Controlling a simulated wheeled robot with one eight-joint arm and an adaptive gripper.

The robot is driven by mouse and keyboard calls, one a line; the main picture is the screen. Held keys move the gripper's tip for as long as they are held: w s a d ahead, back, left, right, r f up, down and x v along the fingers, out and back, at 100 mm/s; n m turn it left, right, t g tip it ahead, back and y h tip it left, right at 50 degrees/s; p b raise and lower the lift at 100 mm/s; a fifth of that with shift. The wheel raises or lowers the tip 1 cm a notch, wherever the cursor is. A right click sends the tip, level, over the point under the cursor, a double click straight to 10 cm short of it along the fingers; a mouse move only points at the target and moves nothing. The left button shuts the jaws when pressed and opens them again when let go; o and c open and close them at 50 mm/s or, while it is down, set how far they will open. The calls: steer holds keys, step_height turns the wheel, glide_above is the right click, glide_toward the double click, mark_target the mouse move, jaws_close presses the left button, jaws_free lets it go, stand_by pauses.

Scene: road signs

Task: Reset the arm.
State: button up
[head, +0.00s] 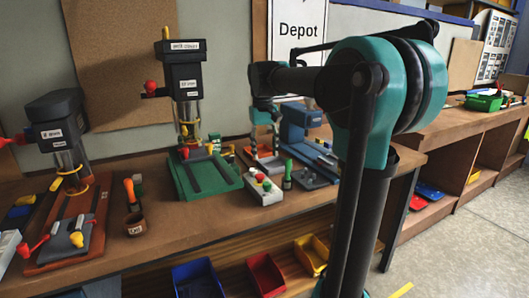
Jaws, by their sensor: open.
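My arm rises at the right of centre in the head view, with a large teal joint at its top. Its dark forearm reaches left to a small teal wrist. My gripper (274,138) hangs below that wrist, small and partly lost against the machines behind it. It is open, and I see nothing held in it. Whether it touches anything on the workbench (225,218) cannot be told.
A drill press (62,140) with a red-brown base stands at left, and another (186,85) on a green base at centre. A control box (263,190) and a blue machine (305,125) stand near my arm. Blue (197,280), red (266,274) and yellow (311,254) bins sit below.

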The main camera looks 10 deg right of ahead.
steer(key=s+d+f+t, duration=0.2)
steer(key=s+f, duration=0.9)
steer(key=f, duration=0.2)
steer(key=s+d+f+m+t, duration=0.1)
steer(key=s+d+f+t, duration=0.1)
steer(key=s+f, duration=0.9)
step_height(320, 180, down, 3)
steer(key=shift+d+f+m+y, duration=0.1)
steer(key=shift+d+m+y, duration=0.2)
steer(key=shift+d, duration=0.25)
steer(key=shift+s, duration=0.1)
